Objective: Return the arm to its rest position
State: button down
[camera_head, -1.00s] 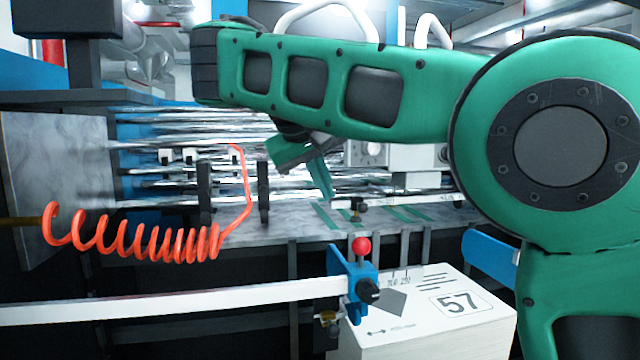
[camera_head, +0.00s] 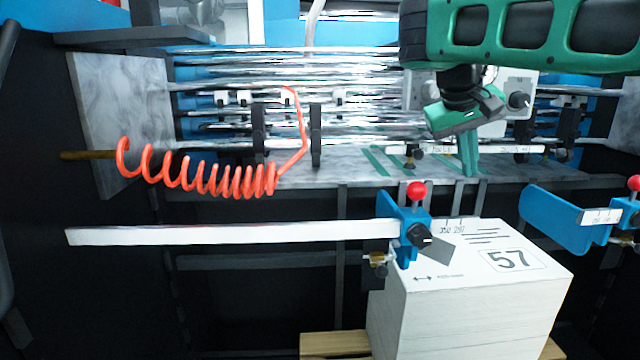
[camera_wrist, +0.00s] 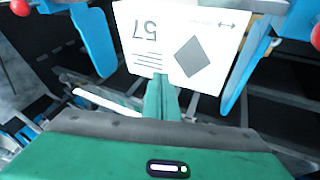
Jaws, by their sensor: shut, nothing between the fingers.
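My gripper (camera_head: 470,155) hangs at the upper right in the head view, in front of the roller shelf and above the paper stack. Its green fingers point down and are together with nothing between them. In the wrist view my gripper (camera_wrist: 162,98) shows its shut fingers at the middle, with the paper stack's printed top beyond them. My green arm link (camera_head: 540,40) crosses the upper right of the head view.
A paper stack (camera_head: 470,300) marked 57 stands on a wooden pallet (camera_head: 335,345). A blue guide with a red knob (camera_head: 416,190) and white bar (camera_head: 230,232) adjoin it. A blue plate (camera_head: 555,220) stands right. An orange coiled hose (camera_head: 200,175) hangs left before shiny rollers (camera_head: 380,70).

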jog(key=s+d+f+m+g+y, duration=0.2)
jog(key=s+d+f+m, duration=0.1)
jog(key=s+d+f, duration=1.1)
jog(key=s+a+f+m+g+y, duration=0.1)
jog(key=s+a+f, duration=0.1)
jog(key=s+f, duration=0.3)
jog(key=s+a+f+m+y, duration=0.1)
jog(key=s+f, duration=0.5)
jog(key=s, duration=0.8)
jog(key=shift+s+a+m+g+y, duration=0.2)
jog(key=shift+a+m+g+y, duration=0.2)
jog(key=shift+f, duration=0.1)
jog(key=shift+w+f, duration=0.25)
jog(key=shift+w, duration=0.4)
